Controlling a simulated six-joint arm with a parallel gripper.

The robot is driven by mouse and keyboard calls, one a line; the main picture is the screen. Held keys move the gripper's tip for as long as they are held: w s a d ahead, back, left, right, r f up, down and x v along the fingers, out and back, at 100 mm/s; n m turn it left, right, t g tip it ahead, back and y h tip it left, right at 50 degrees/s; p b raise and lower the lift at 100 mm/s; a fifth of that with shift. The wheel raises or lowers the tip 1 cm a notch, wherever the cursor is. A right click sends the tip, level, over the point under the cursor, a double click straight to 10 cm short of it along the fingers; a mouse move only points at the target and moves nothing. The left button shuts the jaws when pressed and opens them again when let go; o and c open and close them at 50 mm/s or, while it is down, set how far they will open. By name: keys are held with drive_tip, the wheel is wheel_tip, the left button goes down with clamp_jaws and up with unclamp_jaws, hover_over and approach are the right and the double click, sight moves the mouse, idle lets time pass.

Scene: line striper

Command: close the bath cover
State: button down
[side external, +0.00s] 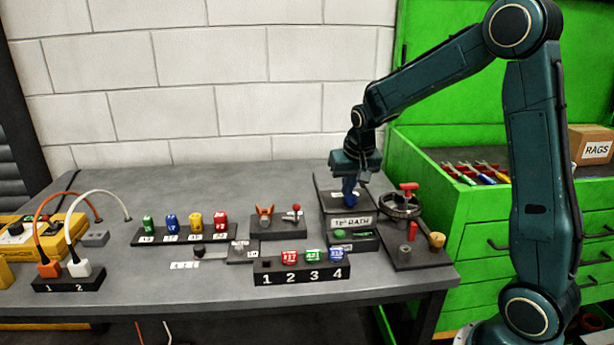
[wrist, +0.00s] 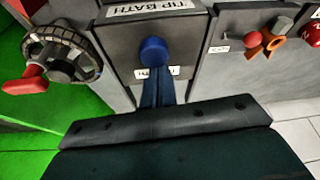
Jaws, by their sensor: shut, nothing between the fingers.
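The bath is a dark grey box (side external: 333,203) labelled TIP BATH, near the right end of the bench. In the wrist view its grey top (wrist: 122,42) fills the upper middle, with the TIP BATH plate at the picture's top edge. My gripper (side external: 349,203) points down over the bath with its blue fingers shut and empty. In the wrist view the shut fingers (wrist: 157,88) reach towards a rounded blue end over the bath's top, partly covering a small white label. I cannot tell whether that end is fingertip or knob, whether it touches, or how far the cover is open.
A handwheel (side external: 401,206) with a red handle stands right of the bath. A block with an orange clip and red-knobbed lever (side external: 276,225) is to its left. A numbered rack (side external: 303,272) with coloured pieces stands in front. Bare bench lies at the back left.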

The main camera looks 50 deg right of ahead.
sight(339, 191)
drive_tip(key=shift+s+a+f, duration=0.15)
drive_tip(key=shift+f, duration=0.05)
drive_tip(key=shift+w+d+r, duration=0.2)
drive_tip(key=shift+w+d, duration=0.5)
drive_tip(key=shift+w, duration=0.2)
drive_tip(key=shift+w+d+r, duration=0.2)
drive_tip(key=shift+w+d, duration=0.45)
drive_tip(key=shift+w, duration=0.25)
drive_tip(key=v, duration=1)
drive_tip(key=shift+s+a, duration=0.1)
